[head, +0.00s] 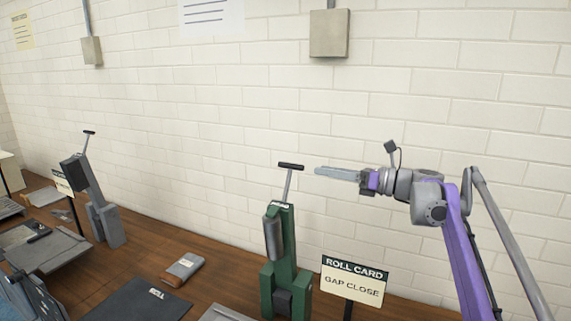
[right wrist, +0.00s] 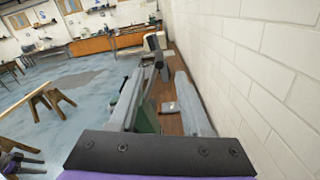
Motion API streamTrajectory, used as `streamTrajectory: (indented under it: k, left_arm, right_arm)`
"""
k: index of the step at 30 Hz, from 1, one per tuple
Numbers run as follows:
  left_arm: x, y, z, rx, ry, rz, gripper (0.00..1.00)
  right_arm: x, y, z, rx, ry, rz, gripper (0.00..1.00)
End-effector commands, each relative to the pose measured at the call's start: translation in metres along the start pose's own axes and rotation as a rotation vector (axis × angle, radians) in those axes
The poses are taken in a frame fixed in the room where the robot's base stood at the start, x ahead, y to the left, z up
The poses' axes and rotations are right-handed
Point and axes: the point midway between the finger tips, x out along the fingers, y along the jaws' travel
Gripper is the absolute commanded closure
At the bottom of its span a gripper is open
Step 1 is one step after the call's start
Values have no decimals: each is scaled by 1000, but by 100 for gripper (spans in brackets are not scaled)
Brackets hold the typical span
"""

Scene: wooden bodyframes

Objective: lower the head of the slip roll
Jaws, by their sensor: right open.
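The slip roll, which I take to be the green machine (head: 281,240) beside the roll card, stands upright on the wooden bench against the wall. A grey lever with a black crossbar handle (head: 291,166) rises from its top and leans slightly right. My right gripper (head: 318,170) is just right of the handle, at about its height, pointing left. In the right wrist view its two fingers are apart (right wrist: 165,76), with the dark handle (right wrist: 158,62) and some green body (right wrist: 147,116) showing between them. Nothing is held. I cannot tell whether the fingers touch the handle. My left gripper is out of view.
A roll card sign (head: 353,282) reading "GAP CLOSE" stands right of the green machine. A grey machine (head: 104,222) with a similar lever stands farther left. A small grey-and-brown block (head: 183,268) and a dark mat (head: 130,306) lie on the bench. The white brick wall (head: 225,130) is close behind.

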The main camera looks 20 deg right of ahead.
Motion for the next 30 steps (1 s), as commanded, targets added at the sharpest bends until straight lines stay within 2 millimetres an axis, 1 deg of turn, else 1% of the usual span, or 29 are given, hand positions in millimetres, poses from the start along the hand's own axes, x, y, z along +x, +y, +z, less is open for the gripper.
streamTrajectory:
  k: [1,9,12,15,19,27,28,30]
  left_arm:
    - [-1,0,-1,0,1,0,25]
    - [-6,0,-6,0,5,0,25]
    - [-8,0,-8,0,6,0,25]
    - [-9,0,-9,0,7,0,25]
    - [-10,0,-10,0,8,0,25]
    - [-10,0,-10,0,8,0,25]
    - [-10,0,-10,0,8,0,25]
    - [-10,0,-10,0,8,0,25]
  right_arm:
    - [10,1,0,0,1,4,52]
    - [62,2,0,-2,2,4,52]
    - [78,2,0,-3,3,3,52]
    - [88,2,0,-4,3,3,52]
    - [96,1,-1,-4,3,1,52]
    - [97,1,-1,-4,3,0,52]
    - [97,1,-1,-4,3,0,53]
    - [97,1,-1,-4,3,0,66]
